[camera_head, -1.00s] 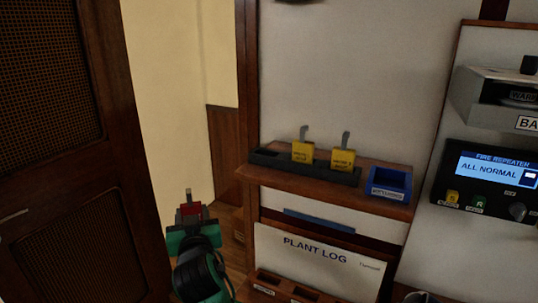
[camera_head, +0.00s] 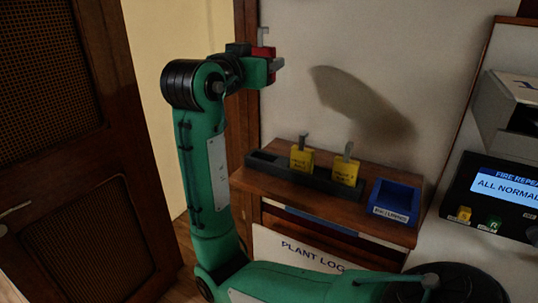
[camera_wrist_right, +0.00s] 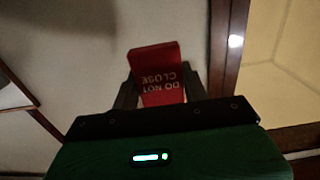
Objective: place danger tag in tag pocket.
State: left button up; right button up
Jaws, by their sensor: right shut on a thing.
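The red danger tag (camera_head: 262,52), with a grey hook on top, is held upright by my right gripper (camera_head: 273,66), high above the shelf's left end. In the right wrist view the tag (camera_wrist_right: 158,72) sits between both fingers, its "DO NOT CLOSE" lettering upside down. A long black rack (camera_head: 320,180) lies on the wooden shelf. Two yellow tags with grey hooks, one (camera_head: 301,158) beside the other (camera_head: 345,169), stand in its middle and right parts. Its left part looks empty. The frames do not clearly show which part is the tag pocket. My left gripper is not in view.
A blue labelled bin (camera_head: 396,200) sits at the shelf's right end. Below are a "PLANT LOG" board (camera_head: 300,252) and a lower ledge. A fire repeater panel (camera_head: 495,200) is at right. A dark door (camera_head: 60,130) stands at left. The air above the rack is clear.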

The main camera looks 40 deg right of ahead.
jog(key=shift+s, duration=0.15)
jog(key=p, duration=0.4)
send_over(263, 151)
jog(key=s+a, duration=0.2)
notch_tip(263, 151, down, 15)
jog(key=shift+d+r, duration=0.15)
jog(key=shift+r, duration=0.05)
jog(key=shift+s+f+p, duration=0.1)
jog(key=shift+f+p, duration=0.35)
jog(key=shift+f, duration=2.05)
jog(key=shift+f, duration=0.1)
jog(key=o, duration=0.5)
jog(key=shift+f, duration=0.1)
jog(key=o, duration=0.5)
